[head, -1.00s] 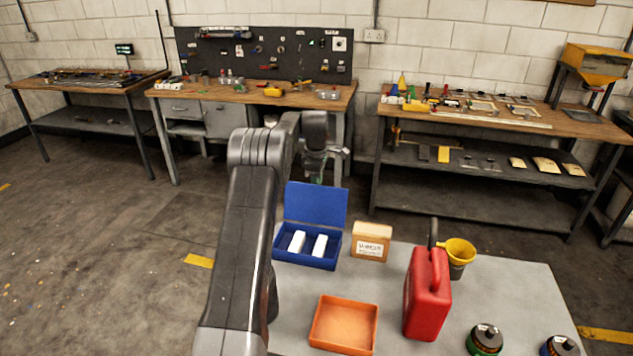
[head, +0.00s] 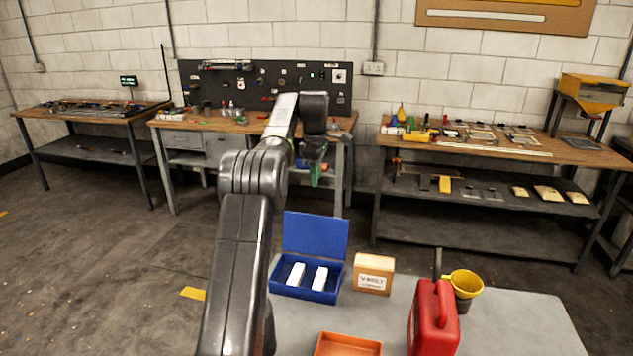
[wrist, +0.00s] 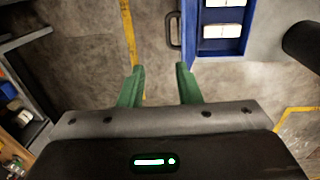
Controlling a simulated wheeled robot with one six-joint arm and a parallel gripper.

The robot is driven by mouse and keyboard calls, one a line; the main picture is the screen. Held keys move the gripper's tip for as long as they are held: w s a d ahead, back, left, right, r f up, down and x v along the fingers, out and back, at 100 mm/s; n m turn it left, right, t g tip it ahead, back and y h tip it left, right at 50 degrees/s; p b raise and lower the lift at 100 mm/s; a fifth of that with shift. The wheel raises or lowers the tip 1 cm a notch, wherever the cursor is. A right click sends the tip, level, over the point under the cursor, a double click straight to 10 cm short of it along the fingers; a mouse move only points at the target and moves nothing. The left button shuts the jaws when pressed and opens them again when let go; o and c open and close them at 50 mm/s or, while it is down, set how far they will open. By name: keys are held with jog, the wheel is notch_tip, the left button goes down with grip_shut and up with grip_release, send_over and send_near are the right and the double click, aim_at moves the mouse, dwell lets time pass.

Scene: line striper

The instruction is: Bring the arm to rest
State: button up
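My gripper (wrist: 160,85) shows in the wrist view with its two green fingers apart and nothing between them. Bare floor and a yellow floor line lie beyond the fingertips. In the head view my gripper (head: 316,175) hangs from the raised arm, above and beyond the open blue case. My arm reaches up from the bottom of the picture, bent at the elbow.
A grey table (head: 520,322) holds the open blue case (head: 305,291) with two white blocks, a cardboard box (head: 373,274), an orange tray (head: 346,345), a red can (head: 434,318) and a yellow funnel (head: 465,283). Workbenches line the wall; the floor between is clear.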

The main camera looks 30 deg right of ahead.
notch_tip(320, 180, down, 12)
jog(key=p, duration=0.1)
jog(key=shift+w+d+f+p, duration=0.25)
jog(key=shift+w+d+p, duration=0.05)
jog(key=shift+w+d, duration=0.15)
dwell(0.4)
